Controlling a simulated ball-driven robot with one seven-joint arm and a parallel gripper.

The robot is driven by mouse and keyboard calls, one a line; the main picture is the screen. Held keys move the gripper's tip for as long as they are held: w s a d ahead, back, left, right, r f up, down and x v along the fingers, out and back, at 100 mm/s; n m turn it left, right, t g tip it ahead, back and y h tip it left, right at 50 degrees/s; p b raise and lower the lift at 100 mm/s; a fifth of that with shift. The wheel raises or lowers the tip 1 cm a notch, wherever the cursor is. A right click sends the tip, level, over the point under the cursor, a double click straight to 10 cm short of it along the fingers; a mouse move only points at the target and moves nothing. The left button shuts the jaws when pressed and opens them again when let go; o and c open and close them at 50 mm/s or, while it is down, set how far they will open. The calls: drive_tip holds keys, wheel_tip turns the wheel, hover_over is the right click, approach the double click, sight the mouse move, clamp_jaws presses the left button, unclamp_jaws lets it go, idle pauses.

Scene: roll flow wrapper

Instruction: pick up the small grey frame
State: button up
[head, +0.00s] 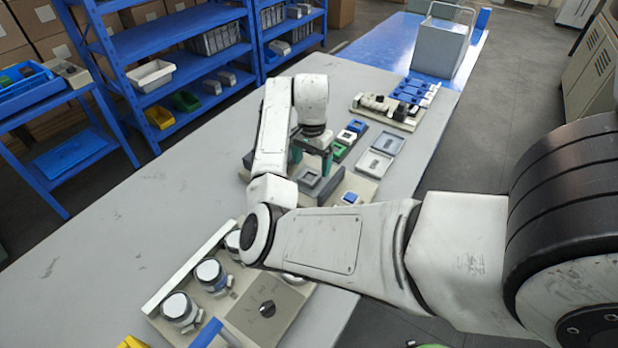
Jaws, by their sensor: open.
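My gripper (311,164) points down over the workbench, its dark green fingers apart and nothing visible between them. Just below and in front of the fingers is a dark grey square frame-like piece (322,188). To its right, a light grey tray (391,142) and a flat grey tray with a small rectangular insert (372,166) lie side by side. I cannot tell for sure which of these is the small grey frame. My arm hides part of this area, and contact between the fingers and the pieces cannot be made out.
Small blue and white pieces (356,126) and a green piece (341,151) sit close to the right of my gripper. A fixture with round jars (210,272) stands at the near side. A rack with blue parts (411,90) is farther back. The bench's left side (120,230) is clear.

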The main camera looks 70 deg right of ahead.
sight(311, 176)
wheel_tip(311, 176, down, 4)
drive_tip(key=shift+w+d, duration=0.1)
drive_tip(key=shift+w, duration=0.05)
drive_tip(key=shift+c, duration=0.3)
drive_tip(key=c, duration=1.2)
drive_tip(key=shift+o, duration=0.2)
drive_tip(key=shift+r, duration=0.15)
